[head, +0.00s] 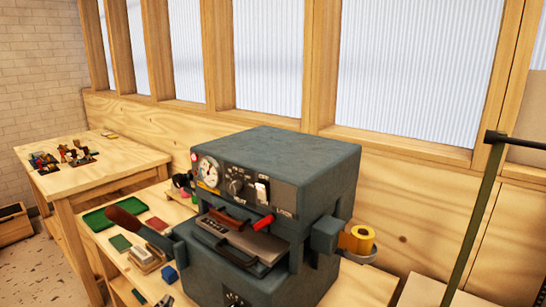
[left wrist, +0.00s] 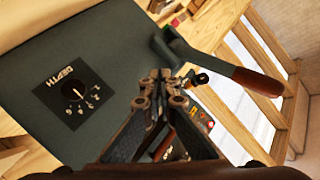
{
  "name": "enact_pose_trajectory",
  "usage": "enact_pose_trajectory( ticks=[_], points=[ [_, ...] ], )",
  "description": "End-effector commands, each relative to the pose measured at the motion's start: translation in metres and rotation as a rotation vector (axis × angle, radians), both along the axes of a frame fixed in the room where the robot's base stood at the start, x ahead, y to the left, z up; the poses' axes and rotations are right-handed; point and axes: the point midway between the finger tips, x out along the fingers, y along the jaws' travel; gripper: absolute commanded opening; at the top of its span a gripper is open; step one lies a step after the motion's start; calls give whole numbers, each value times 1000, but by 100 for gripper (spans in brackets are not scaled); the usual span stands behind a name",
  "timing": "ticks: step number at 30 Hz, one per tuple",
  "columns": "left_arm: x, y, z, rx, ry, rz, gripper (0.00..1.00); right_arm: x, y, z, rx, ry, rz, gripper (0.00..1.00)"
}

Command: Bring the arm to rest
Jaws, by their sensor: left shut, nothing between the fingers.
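My left gripper (left wrist: 160,78) shows in the left wrist view with its fingertips together and nothing between them. It is in front of the dark grey foil machine (left wrist: 70,35), whose black depth dial panel (left wrist: 75,92) lies left of the fingers. The machine's lever with a brown handle (left wrist: 258,85) is to the right of the fingertips. In the head view the machine (head: 290,150) stands on a wooden bench. My right gripper is in neither view.
A yellow foil roll (head: 358,240) sits on a holder at the machine's right side. The lever's brown handle (head: 125,222) sticks out at the left. A green tray (head: 100,217) and small coloured pieces lie on the bench. A dark post (head: 465,220) stands at the right.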

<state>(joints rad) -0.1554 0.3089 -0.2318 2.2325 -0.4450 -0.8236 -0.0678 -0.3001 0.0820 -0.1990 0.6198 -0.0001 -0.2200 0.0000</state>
Motion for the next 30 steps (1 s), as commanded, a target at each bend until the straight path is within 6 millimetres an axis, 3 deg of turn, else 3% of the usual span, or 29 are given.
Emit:
enact_pose_trajectory(
  ticks=[1,3,7,12,18,26,30],
  points=[
    [-25,3,-33,-79,112,43,0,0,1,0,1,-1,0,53],
    [-60,4,-73,-173,261,96,0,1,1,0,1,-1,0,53],
    [-127,-3,-127,-308,505,172,0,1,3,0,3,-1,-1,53],
    [-204,-19,-167,-426,752,237,0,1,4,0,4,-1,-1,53],
    [-285,-39,-188,-524,995,288,0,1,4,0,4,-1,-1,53],
    [-267,-40,-258,-509,1011,292,0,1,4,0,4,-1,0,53],
    [-265,-41,-305,-504,1030,295,0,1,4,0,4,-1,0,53]
  ],
)
